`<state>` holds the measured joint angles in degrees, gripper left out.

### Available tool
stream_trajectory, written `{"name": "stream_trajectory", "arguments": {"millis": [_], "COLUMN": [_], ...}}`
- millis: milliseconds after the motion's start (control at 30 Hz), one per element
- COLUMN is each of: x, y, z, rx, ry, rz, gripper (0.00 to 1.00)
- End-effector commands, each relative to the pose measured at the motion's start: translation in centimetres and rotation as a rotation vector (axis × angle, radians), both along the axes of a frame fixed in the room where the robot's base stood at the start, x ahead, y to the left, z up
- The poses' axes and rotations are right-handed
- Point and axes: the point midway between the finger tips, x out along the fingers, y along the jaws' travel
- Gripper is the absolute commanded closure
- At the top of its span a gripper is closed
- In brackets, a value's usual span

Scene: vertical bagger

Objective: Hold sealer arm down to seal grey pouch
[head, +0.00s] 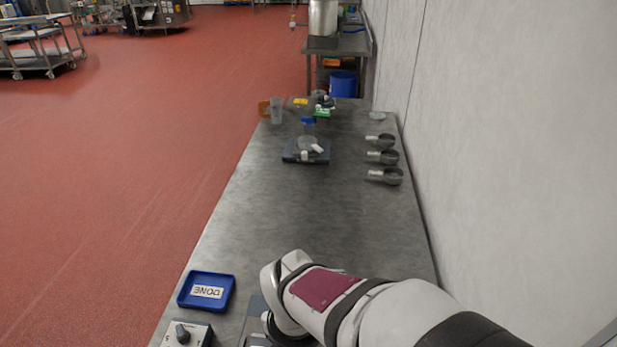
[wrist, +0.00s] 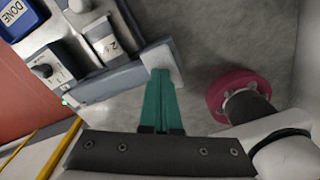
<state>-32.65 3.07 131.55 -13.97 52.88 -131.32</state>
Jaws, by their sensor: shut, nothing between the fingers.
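The sealer shows in the wrist view as a grey control box with a black dial (wrist: 45,70) and a long blue-grey sealer arm (wrist: 118,80) with a pale square pad (wrist: 162,57) at its right end. My gripper (wrist: 160,74) has its teal fingers together, with the tips at the pad; I cannot tell whether they press on it. A pale piece with a white label (wrist: 103,40) lies behind the arm; I cannot tell if it is the grey pouch. In the head view the dial box (head: 187,335) shows at the bottom edge, and my arm hides the gripper.
A blue tray marked DONE (head: 206,290) stands beside the sealer. Further along the steel table (head: 290,215) are a dark scale (head: 291,156) with items on it and several metal scoops (head: 385,177) by the wall. The middle of the table is clear.

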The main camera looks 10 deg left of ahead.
Motion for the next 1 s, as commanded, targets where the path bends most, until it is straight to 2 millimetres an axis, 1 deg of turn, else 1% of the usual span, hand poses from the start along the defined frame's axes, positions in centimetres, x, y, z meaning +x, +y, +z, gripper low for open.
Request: {"name": "stream_trajectory", "arguments": {"millis": [100, 533, 667, 900, 967, 1000], "x": [0.1, 0.0, 0.0, -0.1, -0.3, -0.6], "y": [0.0, 0.0, 0.0, -0.1, -0.8, -1.7], "z": [1.7, 7.5, 8.2, 8.2, 8.3, 8.3], "rx": [0.002, 0.001, 0.000, 0.001, 0.006, 0.010], "ry": [-0.002, -0.002, 0.000, 0.001, 0.004, 0.009], "rz": [0.000, 0.000, 0.000, -0.018, -0.126, -0.274], "gripper": [1.00, 1.00, 1.00, 1.00, 1.00, 1.00]}}
